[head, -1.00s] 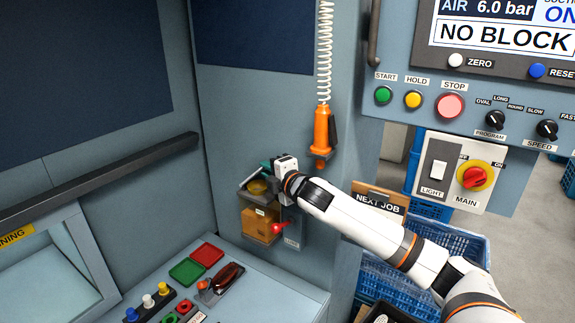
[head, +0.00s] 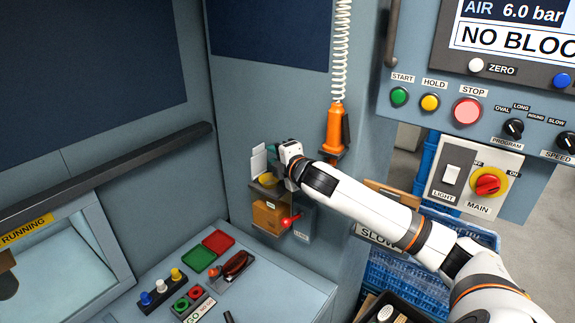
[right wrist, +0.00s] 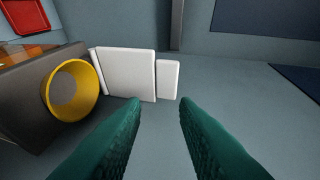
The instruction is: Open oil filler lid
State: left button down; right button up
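The oil filler lid (head: 258,160) is a white plate standing upright behind the filler in the head view. In the right wrist view the lid (right wrist: 130,74) shows broad side on, with a small white tab (right wrist: 168,79) at its right. The yellow filler ring (right wrist: 71,90) is uncovered, and the yellow also shows in the head view (head: 267,180). My right gripper (head: 274,155) is beside the lid. Its green fingers (right wrist: 160,103) are apart with nothing between them, and the lid lies beyond their tips. Contact cannot be told. My left gripper is out of view.
Below the filler is an amber tank (head: 268,216) with a red-knobbed lever (head: 287,222). An orange hand tool (head: 335,132) hangs on a coiled cord to the right. A control panel (head: 480,110) stands farther right. Trays and buttons are on the ledge below.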

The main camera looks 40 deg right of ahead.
jog(key=b+v, duration=0.4)
jog(key=v, duration=0.6)
jog(key=shift+s, duration=0.15)
jog(key=shift+c, duration=0.4)
